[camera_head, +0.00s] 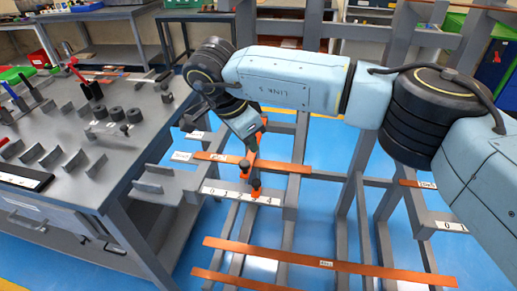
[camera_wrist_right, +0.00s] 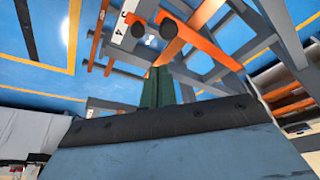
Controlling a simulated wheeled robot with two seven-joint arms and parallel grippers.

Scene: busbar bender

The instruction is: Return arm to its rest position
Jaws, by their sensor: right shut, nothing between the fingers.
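My right arm (camera_head: 290,78) comes in from the right and reaches across the upper part of the head view. Its gripper (camera_head: 250,140) points down beside an orange stop with black knobs (camera_head: 254,176), above the grey frame. In the right wrist view the two dark green fingers (camera_wrist_right: 157,86) lie together with nothing seen between them. The orange stop also shows there beyond the fingertips, with its two black knobs (camera_wrist_right: 168,29). I cannot tell whether the gripper touches the stop. My left gripper is not in view.
A grey workbench (camera_head: 140,150) with black rollers and metal brackets stands at left. Copper bars, including a long one (camera_head: 290,255), lie across the grey frame below my arm. A white numbered scale (camera_head: 225,194) runs beside the stop. Blue floor shows between the beams.

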